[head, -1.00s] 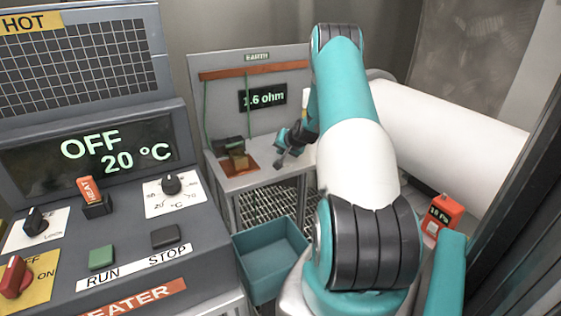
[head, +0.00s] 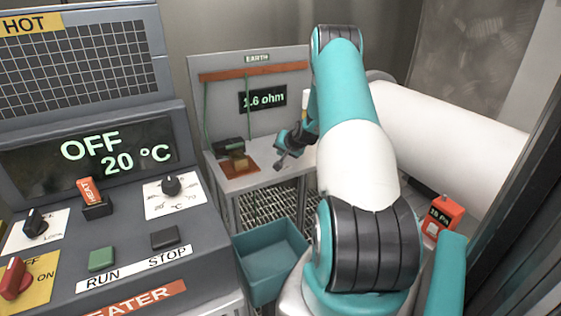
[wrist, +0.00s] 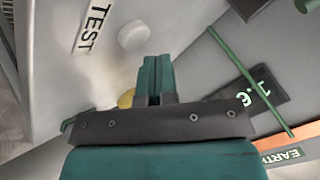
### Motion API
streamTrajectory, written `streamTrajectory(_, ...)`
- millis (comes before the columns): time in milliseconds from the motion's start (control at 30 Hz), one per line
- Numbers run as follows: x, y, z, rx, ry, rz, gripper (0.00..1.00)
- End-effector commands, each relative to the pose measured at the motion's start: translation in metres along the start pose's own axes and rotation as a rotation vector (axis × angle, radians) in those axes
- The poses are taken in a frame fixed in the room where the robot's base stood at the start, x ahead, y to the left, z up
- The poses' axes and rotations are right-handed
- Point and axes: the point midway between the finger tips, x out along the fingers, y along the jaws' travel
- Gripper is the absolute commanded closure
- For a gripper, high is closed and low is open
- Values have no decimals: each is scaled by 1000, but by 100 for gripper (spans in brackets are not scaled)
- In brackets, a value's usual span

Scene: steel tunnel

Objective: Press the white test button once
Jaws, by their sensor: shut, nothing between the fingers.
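The white test button (wrist: 137,35) is a round, low disc on a pale surface in the wrist view, beside a label reading TEST (wrist: 93,28). My gripper (wrist: 154,62) is shut and empty, and its fingertips appear just below the button in that picture. I cannot tell whether they touch it; a strip of pale surface seems to show between. In the head view my gripper (head: 281,163) hangs over the right part of the earth bench (head: 262,180). The button is not visible there.
The bench's back panel carries a display reading 1.6 ohm (head: 263,98) and green wires. A brown pad (head: 238,168) with small blocks lies at its left. A teal bin (head: 270,258) stands below. The heater console (head: 130,255) is at left; a white cylinder (head: 440,135) lies at right.

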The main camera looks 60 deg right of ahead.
Motion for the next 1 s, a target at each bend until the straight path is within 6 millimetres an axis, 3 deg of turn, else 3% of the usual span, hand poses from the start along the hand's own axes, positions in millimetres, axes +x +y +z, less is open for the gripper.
streamTrajectory(1000, 6, 5, 5, 0, 0, 0, 100)
